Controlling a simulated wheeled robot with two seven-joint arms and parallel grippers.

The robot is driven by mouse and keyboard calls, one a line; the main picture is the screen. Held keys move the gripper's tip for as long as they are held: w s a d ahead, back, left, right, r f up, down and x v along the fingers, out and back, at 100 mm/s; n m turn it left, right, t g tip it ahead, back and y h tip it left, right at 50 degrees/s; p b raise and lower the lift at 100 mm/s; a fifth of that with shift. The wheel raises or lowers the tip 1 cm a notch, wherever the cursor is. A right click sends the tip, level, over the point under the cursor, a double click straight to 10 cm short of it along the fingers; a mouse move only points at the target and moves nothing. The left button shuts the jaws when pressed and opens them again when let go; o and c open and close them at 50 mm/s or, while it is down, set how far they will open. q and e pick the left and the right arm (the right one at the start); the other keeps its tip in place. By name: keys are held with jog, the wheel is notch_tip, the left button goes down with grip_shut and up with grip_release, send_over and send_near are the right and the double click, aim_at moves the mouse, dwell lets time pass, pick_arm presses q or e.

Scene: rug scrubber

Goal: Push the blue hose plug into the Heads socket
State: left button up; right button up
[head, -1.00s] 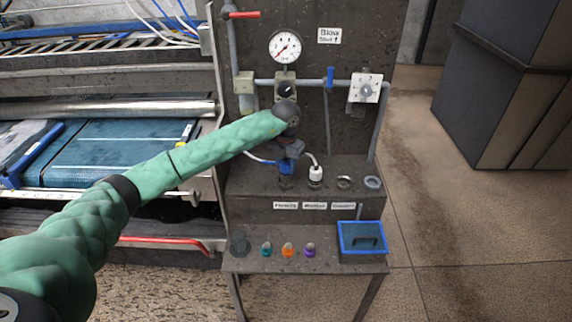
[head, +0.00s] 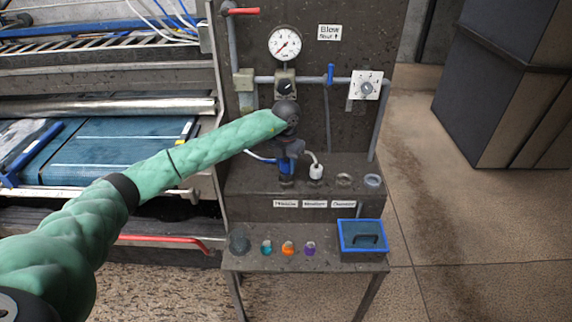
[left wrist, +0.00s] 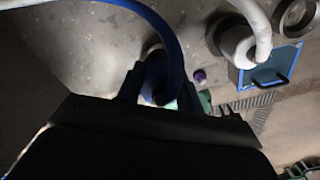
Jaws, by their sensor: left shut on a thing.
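My left gripper (head: 288,163) is shut on the blue hose plug (head: 286,169), above the leftmost place on the upper shelf of the stand. The plug points down, and its lower end is close to or at the shelf; I cannot tell whether it sits in a socket there. In the left wrist view the blue plug (left wrist: 157,72) shows between the fingers, its blue hose curving up and left. The label cards (head: 314,204) on the shelf front are too blurred to tell which reads Heads. My right gripper is not in view.
A white hose plug (head: 316,172) stands just right of the blue one, with two ring-shaped sockets (head: 343,180) further right. The lower shelf holds teal, orange and purple small parts (head: 288,248) and a blue-rimmed box (head: 363,252). Gauge (head: 285,44) and pipes rise behind.

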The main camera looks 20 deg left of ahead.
pick_arm(q)
jog(key=shift+f+b, duration=0.85)
jog(key=shift+f, duration=0.35)
dwell(0.4)
jog(key=o, duration=1.2)
jog(key=shift+c, duration=0.2)
jog(key=shift+r, duration=0.5)
notch_tip(320, 180, up, 7)
jog(key=shift+f+b, duration=0.1)
jog(key=shift+b, duration=1.05)
